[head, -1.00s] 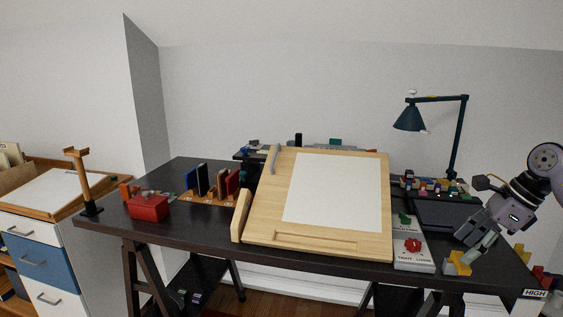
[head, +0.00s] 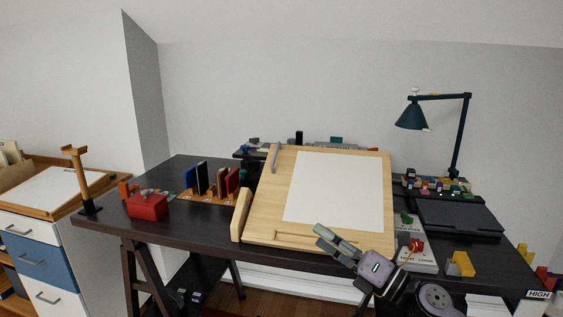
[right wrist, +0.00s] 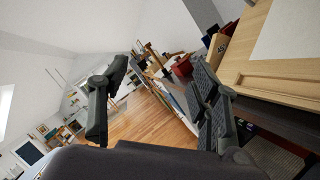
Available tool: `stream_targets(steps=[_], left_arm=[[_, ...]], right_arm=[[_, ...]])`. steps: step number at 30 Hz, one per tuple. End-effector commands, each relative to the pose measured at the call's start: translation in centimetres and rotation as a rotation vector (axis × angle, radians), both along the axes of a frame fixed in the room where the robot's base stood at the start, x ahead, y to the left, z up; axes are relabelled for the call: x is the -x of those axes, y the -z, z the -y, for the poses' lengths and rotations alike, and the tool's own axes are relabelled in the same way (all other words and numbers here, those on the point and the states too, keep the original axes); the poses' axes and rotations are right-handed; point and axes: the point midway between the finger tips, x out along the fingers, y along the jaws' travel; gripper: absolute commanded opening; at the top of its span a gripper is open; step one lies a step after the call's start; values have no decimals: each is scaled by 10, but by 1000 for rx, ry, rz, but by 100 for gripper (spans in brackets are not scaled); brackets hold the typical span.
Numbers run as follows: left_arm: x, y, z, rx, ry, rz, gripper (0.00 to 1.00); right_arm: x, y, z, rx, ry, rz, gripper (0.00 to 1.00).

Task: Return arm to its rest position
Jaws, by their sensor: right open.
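My right gripper (head: 326,241) is in front of the lower edge of the tilted wooden drawing board (head: 270,205) in the head view, its fingers pointing up and left. It is open, and nothing shows between its fingers. In the right wrist view the two dark fingers (right wrist: 160,105) stand wide apart, with the room and wooden floor between them. The board also shows at the upper right of the right wrist view (right wrist: 245,50). My left gripper is not in view.
On the dark desk (head: 190,232) stand a red box (head: 148,207), a book rack, a white panel with a red knob (head: 416,246), a yellow block (head: 460,264), a dark tray (head: 455,218) and a lamp (head: 411,116). A drawer cabinet (head: 45,262) stands at left. Floor shows below the desk.

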Motion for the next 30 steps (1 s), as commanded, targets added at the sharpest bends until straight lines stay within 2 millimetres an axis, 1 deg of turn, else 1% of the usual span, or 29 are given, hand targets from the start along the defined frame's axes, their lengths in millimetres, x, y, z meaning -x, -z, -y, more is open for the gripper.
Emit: stream_targets(steps=[1, 2, 3, 5, 6, 8, 9, 11, 12, 14, 15, 17, 18, 19, 21, 23, 24, 27, 29, 30], left_arm=[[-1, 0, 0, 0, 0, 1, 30], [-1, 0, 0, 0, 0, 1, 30], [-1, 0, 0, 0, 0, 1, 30], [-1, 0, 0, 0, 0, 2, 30], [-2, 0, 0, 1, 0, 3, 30], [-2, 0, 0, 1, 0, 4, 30], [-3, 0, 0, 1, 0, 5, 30], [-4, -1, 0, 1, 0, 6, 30], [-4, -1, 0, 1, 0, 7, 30], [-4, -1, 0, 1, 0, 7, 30], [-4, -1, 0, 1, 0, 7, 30], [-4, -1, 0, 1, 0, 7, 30], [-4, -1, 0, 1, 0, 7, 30], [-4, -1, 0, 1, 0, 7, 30], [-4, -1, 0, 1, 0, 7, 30], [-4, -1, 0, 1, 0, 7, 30], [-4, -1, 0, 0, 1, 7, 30], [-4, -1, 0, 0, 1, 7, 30], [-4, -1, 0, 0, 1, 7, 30], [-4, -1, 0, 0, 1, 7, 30]], right_arm=[[4, 5, 3, -140, 52, -82, 57], [5, 8, 9, -220, 89, -132, 57], [6, 14, 17, -328, 138, -204, 57], [9, 27, 32, -482, 217, -317, 57], [13, 40, 43, -582, 274, -396, 57], [20, 63, 60, -725, 361, -521, 57], [28, 82, 72, -816, 423, -607, 57], [43, 113, 88, -946, 521, -741, 57], [56, 135, 97, -1029, 589, -831, 57], [81, 169, 108, -1144, 697, -970, 57], [100, 192, 115, -1215, 772, -1062, 57], [132, 223, 121, -1307, 881, -1194, 57], [153, 240, 123, -1356, 949, -1270, 57], [168, 251, 124, -1386, 997, -1323, 57], [201, 271, 124, -1443, 1092, -1431, 57], [226, 284, 123, -1479, 1167, -1507, 57], [242, 292, 122, -1497, 1213, -1554, 57], [278, 304, 119, -1535, 1316, -1654, 57], [299, 310, 116, -1548, 1375, -1710, 57], [313, 313, 114, -1559, 1413, -1745, 57]])
